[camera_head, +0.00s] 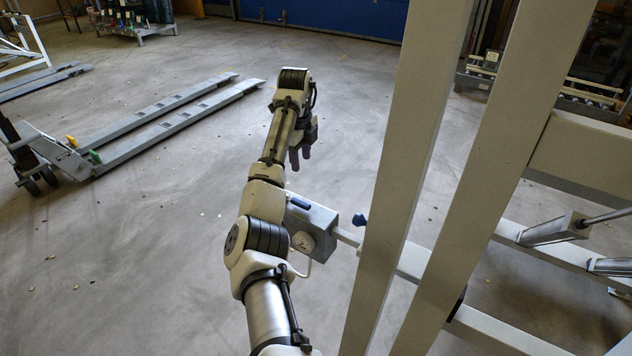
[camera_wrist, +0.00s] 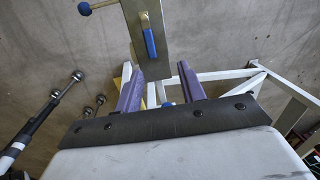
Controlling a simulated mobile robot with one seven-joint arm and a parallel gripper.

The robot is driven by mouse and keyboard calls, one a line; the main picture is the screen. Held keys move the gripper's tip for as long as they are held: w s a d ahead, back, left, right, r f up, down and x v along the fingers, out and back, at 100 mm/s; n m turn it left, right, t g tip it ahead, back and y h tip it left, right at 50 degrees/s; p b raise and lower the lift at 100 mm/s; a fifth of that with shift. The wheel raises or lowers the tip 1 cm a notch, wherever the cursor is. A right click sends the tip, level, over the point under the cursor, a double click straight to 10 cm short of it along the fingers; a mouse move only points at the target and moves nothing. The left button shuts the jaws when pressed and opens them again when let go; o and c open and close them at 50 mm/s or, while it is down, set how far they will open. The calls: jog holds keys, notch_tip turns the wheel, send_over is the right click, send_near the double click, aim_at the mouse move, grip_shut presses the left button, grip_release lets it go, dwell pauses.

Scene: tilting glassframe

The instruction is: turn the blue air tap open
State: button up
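The blue air tap is a blue lever (camera_head: 299,202) on top of a grey metal box (camera_head: 322,218) at the side of the frame, beside my arm. In the wrist view the lever (camera_wrist: 150,43) lies ahead of the fingers, on the box's flat face (camera_wrist: 133,28). My gripper (camera_head: 300,157) hangs past the box in the head view, apart from the lever. In the wrist view my gripper (camera_wrist: 160,68) has its two purple fingers spread, with nothing held between them. The lever looks clear of both fingertips.
A round gauge (camera_head: 302,242) sits on the box's near side. A blue knob (camera_head: 360,219) stands right of the box, near a pale frame post (camera_head: 408,150). A pallet truck (camera_head: 150,130) is at the left. The floor between is open.

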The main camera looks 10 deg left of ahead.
aim_at(302, 202)
jog(key=shift+m+g, duration=0.3)
jog(key=shift+g, duration=0.2)
jog(key=f, duration=0.4)
jog(key=f+p, duration=0.1)
jog(key=f, duration=0.4)
jog(key=s+f, duration=0.1)
jog(key=f, duration=0.4)
grip_shut()
